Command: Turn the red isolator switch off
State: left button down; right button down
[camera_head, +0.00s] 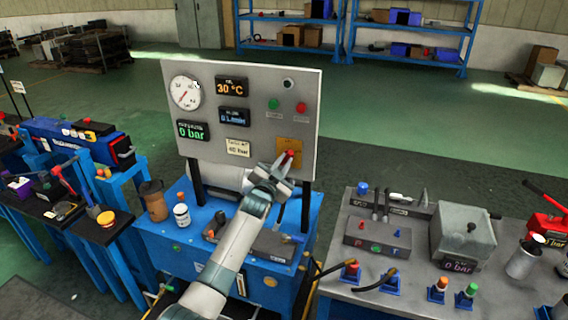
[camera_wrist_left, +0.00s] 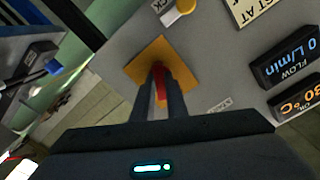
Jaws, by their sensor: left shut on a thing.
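The red isolator switch (camera_head: 289,155) sits on a yellow-orange plate (camera_head: 290,146) at the lower right of the grey gauge panel (camera_head: 250,110). My left gripper (camera_head: 284,162) reaches up to it from below. In the left wrist view the red switch handle (camera_wrist_left: 160,84) stands between the two dark fingers of my left gripper (camera_wrist_left: 158,75), which are shut on it. The yellow plate (camera_wrist_left: 150,58) shows behind the fingers. The fingers hide part of the handle, and I cannot read its exact angle. My right gripper is not in view.
The panel carries a round gauge (camera_head: 185,92), several displays, a green button (camera_head: 274,104) and a red button (camera_head: 301,108). A blue stand (camera_head: 170,250) with bottles is below. A grey bench (camera_head: 330,290) with a control box and a grey tank (camera_head: 462,235) is at right.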

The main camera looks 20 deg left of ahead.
pick_arm(q)
jog(key=n, duration=0.5)
jog(key=shift+f, duration=0.1)
jog(key=shift+n, duration=0.6)
jog(key=c, duration=1.8)
grip_release()
jog(key=shift+o, duration=0.2)
jog(key=shift+s, duration=0.1)
jog(key=s+b, duration=0.4)
jog(key=s, duration=1.3)
jog(key=shift+s+a, duration=0.15)
jog(key=shift+a, duration=0.15)
